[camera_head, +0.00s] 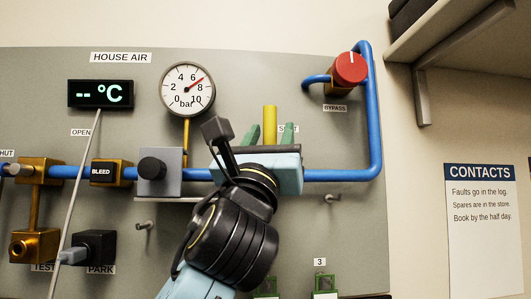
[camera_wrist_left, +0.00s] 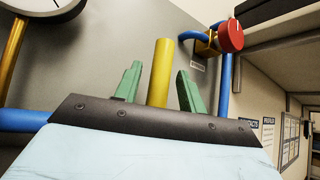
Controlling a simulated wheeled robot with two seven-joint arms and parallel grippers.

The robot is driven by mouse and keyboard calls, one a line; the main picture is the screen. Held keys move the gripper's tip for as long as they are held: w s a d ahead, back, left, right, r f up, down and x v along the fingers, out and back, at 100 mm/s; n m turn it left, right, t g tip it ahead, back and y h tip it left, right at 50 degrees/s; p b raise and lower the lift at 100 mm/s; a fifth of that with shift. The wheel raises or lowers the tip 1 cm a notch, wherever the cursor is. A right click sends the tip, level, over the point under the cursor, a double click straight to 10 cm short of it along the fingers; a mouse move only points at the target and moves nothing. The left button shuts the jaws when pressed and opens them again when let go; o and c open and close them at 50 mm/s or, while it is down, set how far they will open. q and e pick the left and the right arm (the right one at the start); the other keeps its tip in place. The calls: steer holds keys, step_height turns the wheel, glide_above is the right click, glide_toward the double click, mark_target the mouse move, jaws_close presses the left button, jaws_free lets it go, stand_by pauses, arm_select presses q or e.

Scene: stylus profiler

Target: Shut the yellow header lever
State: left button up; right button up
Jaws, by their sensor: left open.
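The yellow header lever (camera_head: 270,122) stands upright above the horizontal blue pipe, and its lower end is hidden behind my left gripper. My left gripper (camera_head: 269,130) is open, with one green finger on each side of the lever. In the left wrist view the lever (camera_wrist_left: 159,72) rises between the two spread fingers of the gripper (camera_wrist_left: 158,76), with a visible gap on both sides. A partly covered label (camera_head: 288,128) sits behind the right finger. My right gripper is not in view.
A red bypass knob (camera_head: 350,69) and the blue pipe (camera_head: 376,120) stand to the right. A pressure gauge (camera_head: 187,89), a grey block with a black knob (camera_head: 160,171) and a BLEED block (camera_head: 111,173) are to the left. A shelf (camera_head: 460,40) overhangs at upper right.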

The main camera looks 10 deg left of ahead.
arm_select(q)
steer(key=d+b+v, duration=0.1)
steer(key=b+v, duration=0.4)
steer(key=v, duration=0.8)
steer(key=shift+a, duration=0.4)
